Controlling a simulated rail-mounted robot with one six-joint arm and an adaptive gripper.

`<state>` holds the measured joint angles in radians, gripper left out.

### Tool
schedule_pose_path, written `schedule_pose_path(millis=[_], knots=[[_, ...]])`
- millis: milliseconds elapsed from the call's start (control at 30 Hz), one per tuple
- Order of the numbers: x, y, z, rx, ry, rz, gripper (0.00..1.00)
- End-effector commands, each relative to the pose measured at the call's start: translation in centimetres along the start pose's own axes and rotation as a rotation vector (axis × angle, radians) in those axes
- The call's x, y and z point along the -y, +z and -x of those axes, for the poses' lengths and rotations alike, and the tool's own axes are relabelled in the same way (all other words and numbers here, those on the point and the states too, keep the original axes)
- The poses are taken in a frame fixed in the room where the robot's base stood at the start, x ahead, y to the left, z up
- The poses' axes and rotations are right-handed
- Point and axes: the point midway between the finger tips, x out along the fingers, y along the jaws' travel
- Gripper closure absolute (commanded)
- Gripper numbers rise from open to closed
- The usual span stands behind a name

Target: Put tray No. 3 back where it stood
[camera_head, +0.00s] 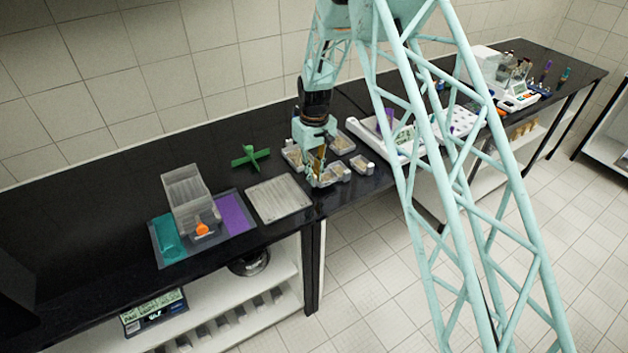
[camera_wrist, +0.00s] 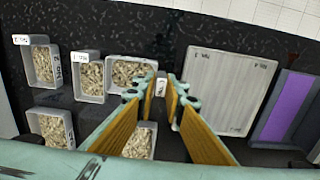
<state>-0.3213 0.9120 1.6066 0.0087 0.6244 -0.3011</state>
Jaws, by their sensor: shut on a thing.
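My gripper (camera_wrist: 165,90) is shut on a small white labelled tab (camera_wrist: 161,85) at the tray group. I cannot tell for sure which tray the tab belongs to. Another chip tray (camera_wrist: 130,72) lies just beyond, left of the fingertips. In the head view my gripper (camera_head: 318,168) points down among the small trays near the bench's front edge. The number 3 is not readable on any label.
Other chip trays (camera_wrist: 43,65), (camera_wrist: 89,76) and (camera_wrist: 50,126) lie to the left in the wrist view. A ribbed light-grey plate (camera_head: 278,199) lies beside the trays, with a green cross-shaped piece (camera_head: 250,156) behind. A grey box (camera_head: 188,198) stands further left.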

Motion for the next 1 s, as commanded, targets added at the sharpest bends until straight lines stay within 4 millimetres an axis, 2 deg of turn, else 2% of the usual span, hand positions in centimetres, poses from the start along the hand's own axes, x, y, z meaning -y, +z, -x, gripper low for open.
schedule_pose_path(millis=[300,767,800,900,1000], knots=[[-0.1,0.0,-2.4,0.000,0.000,-0.001,0.95],[-0.1,0.0,-2.7,-0.001,0.000,-0.001,0.95],[-0.1,0.0,-2.7,0.000,0.000,-0.001,0.87],[-0.1,0.0,-2.7,0.000,0.000,-0.001,0.78],[-0.1,0.0,-2.6,-0.001,0.000,-0.001,0.76]])
